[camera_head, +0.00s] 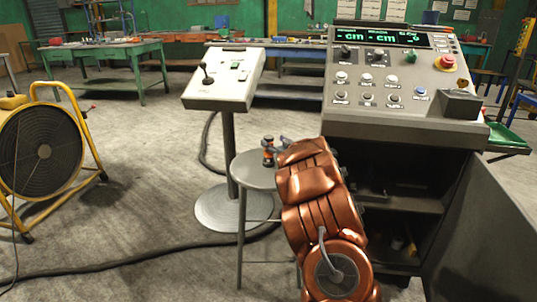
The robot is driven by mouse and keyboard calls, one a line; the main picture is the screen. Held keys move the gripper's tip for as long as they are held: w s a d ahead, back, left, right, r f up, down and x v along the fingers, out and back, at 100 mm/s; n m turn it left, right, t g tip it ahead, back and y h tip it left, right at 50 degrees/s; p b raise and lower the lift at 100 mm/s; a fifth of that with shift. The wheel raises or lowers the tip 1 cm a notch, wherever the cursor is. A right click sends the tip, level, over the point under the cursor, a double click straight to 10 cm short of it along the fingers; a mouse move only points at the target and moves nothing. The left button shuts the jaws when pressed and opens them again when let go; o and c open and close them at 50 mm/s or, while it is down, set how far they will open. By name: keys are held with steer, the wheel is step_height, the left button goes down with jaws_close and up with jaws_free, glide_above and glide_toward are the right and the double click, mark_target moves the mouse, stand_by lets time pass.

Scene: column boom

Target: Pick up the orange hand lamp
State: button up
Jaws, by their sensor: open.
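A small upright object with orange and dark parts, which looks like the orange hand lamp (268,153), stands on a round grey stool (248,172) near the middle of the picture. My copper-coloured arm reaches up from the bottom and covers the right part of the stool. My gripper (283,143) shows only as a small grey piece past the end of the arm, just right of the lamp. It is open, and most of it is hidden behind the arm. I cannot tell whether it touches the lamp.
A control console (385,85) with an open cabinet below stands right of the stool. A joystick pedestal (224,85) stands behind it to the left. A yellow fan (42,150) is at the far left. A cable (130,262) crosses the floor. Floor between fan and stool is mostly clear.

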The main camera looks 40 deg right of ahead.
mark_target(271, 139)
steer(key=shift+w+d+f+b, duration=0.15)
steer(key=shift+w+d+b, duration=0.05)
steer(key=shift+w, duration=0.25)
steer(key=shift+w+d+f+b, duration=0.15)
steer(key=shift+w+d, duration=0.05)
steer(key=shift+w, duration=0.2)
steer(key=shift+b+x, duration=0.35)
steer(key=shift+x, duration=1.15)
steer(key=shift+r, duration=0.1)
steer(key=shift+c, duration=0.2)
jaws_close()
